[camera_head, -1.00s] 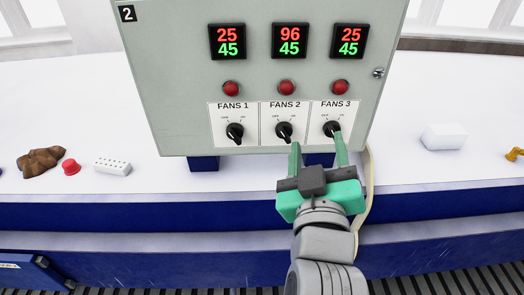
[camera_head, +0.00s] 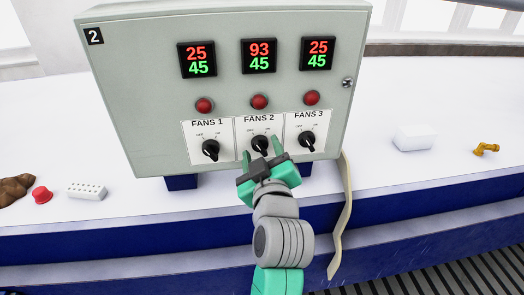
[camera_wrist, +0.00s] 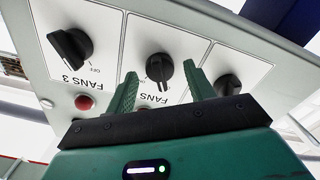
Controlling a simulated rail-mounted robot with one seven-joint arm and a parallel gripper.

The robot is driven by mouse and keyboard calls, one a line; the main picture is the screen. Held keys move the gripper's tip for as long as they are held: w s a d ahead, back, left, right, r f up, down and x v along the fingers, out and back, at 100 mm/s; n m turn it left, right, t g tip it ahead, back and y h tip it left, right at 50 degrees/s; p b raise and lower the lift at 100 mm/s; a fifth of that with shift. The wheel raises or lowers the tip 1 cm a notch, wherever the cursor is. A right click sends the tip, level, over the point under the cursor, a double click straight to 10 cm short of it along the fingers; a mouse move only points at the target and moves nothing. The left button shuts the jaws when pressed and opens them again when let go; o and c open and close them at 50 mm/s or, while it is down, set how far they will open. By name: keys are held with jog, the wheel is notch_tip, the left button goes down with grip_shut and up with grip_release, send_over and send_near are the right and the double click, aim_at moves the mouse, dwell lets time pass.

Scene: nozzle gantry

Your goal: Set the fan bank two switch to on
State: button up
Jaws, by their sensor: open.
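The FANS 2 switch (camera_head: 261,143) is a black rotary knob, the middle one of three on a grey-green control box (camera_head: 140,120) marked 2. My gripper (camera_head: 261,152) is open in front of it, with one green finger on each side of the knob in the picture. In the wrist view the FANS 2 knob (camera_wrist: 159,67) shows between the tips of my open gripper (camera_wrist: 164,77). I see no clear contact. Its exact setting is hard to read. The display above it (camera_head: 259,55) reads 93 over 45.
The FANS 1 knob (camera_head: 210,150) and FANS 3 knob (camera_head: 307,140) flank it closely. Red lamps sit above the knobs, including the middle lamp (camera_head: 260,102). A white block (camera_head: 414,137), a brass-coloured fitting (camera_head: 486,149) and a red part (camera_head: 41,195) lie on the white bench.

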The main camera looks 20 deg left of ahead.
jog(key=c, duration=1)
jog(key=shift+o, duration=0.2)
jog(key=shift+m, duration=0.3)
jog(key=m+p, duration=0.1)
jog(key=m, duration=0.4)
jog(key=shift+r+m, duration=0.1)
jog(key=shift+m, duration=0.3)
jog(key=m+p, duration=0.2)
jog(key=m, duration=0.3)
jog(key=shift+m+p, duration=0.3)
jog(key=shift+m, duration=0.1)
jog(key=o, duration=1)
jog(key=shift+c, duration=0.2)
